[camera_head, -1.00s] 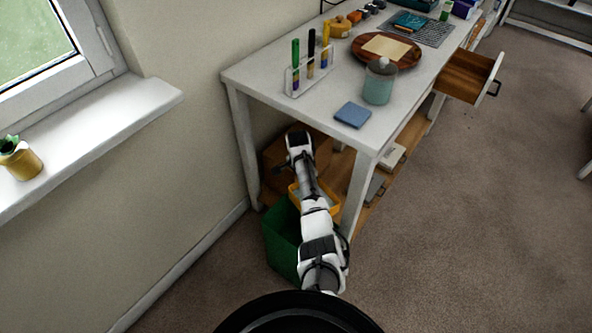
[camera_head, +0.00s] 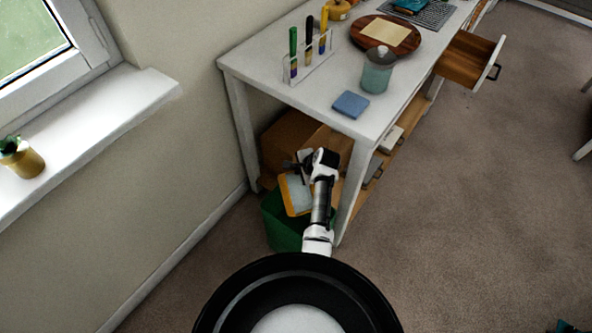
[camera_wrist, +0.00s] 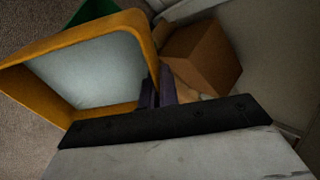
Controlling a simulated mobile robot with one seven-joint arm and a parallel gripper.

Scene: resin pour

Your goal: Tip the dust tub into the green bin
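The dust tub (camera_head: 287,199) is an orange-yellow tub with a pale grey-white inside. My gripper (camera_head: 293,165) is shut on its rim and holds it above the green bin (camera_head: 281,234), beside the table leg. The tub looks steeply tilted, its open side towards the head camera. In the wrist view the gripper fingers (camera_wrist: 157,92) pinch one wall of the tub (camera_wrist: 70,41), and a corner of the green bin (camera_wrist: 93,10) shows behind it. I cannot tell whether the pale inside is dust or the bare floor of the tub. The bin's inside is mostly hidden.
A brown cardboard box (camera_head: 283,136) stands under the white table (camera_head: 312,95), close behind my gripper; it also shows in the wrist view (camera_wrist: 203,58). A wooden drawer (camera_head: 466,62) hangs open at the right. Carpet (camera_head: 455,200) to the right is clear.

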